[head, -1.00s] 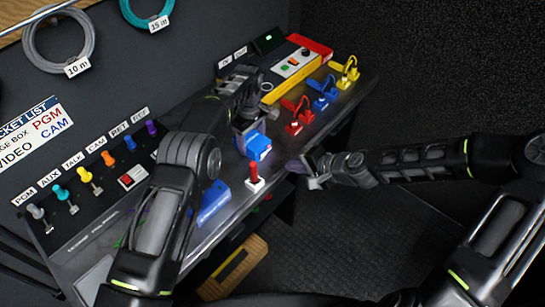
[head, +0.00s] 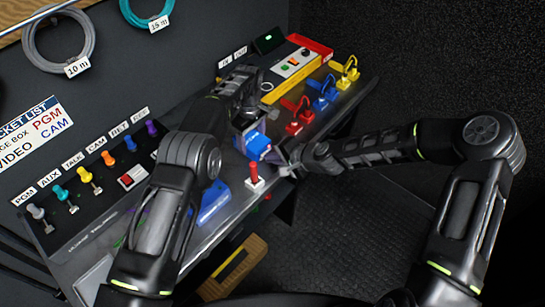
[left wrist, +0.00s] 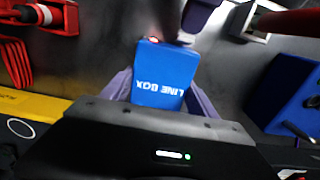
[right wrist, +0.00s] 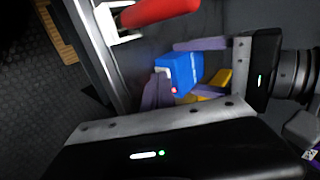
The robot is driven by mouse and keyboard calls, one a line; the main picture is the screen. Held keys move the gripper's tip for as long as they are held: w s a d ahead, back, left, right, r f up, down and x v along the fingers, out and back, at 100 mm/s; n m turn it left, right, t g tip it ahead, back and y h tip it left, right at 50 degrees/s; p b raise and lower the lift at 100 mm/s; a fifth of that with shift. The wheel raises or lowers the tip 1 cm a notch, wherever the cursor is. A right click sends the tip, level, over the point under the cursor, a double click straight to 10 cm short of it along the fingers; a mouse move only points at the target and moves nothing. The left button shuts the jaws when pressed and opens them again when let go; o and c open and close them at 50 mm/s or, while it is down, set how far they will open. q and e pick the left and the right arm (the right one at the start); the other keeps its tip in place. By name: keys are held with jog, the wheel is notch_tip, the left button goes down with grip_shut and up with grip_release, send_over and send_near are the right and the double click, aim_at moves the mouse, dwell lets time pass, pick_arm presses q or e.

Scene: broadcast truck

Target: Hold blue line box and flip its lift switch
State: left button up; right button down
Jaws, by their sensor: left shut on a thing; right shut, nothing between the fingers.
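The blue line box (head: 258,146) is held over the front part of the desk, near the red-handled lever. My left gripper (left wrist: 160,90) is shut on it, one purple finger along each side; "LINE BOX" reads upside down in the left wrist view. A small red light (right wrist: 174,90) glows at the box's end. A small pale part (right wrist: 163,75) is on that same end; I cannot tell whether it is the lift switch or its position. My right gripper (right wrist: 158,90) is shut and empty, its purple tips close by that end; whether they touch is unclear.
A red-handled lever (head: 254,175) on a white base stands close to both grippers. A blue piece (head: 214,203) lies on the desk. Red (head: 299,116), blue and yellow plugs line the right side. Colored sockets (head: 85,176) line the left. Floor space in front is open.

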jog(key=shift+w+a+r, duration=0.3)
jog(key=shift+w+a, duration=0.05)
jog(key=shift+a, duration=0.05)
jog(key=shift+f, duration=0.1)
jog(key=shift+d, duration=0.1)
jog(key=shift+r, duration=0.85)
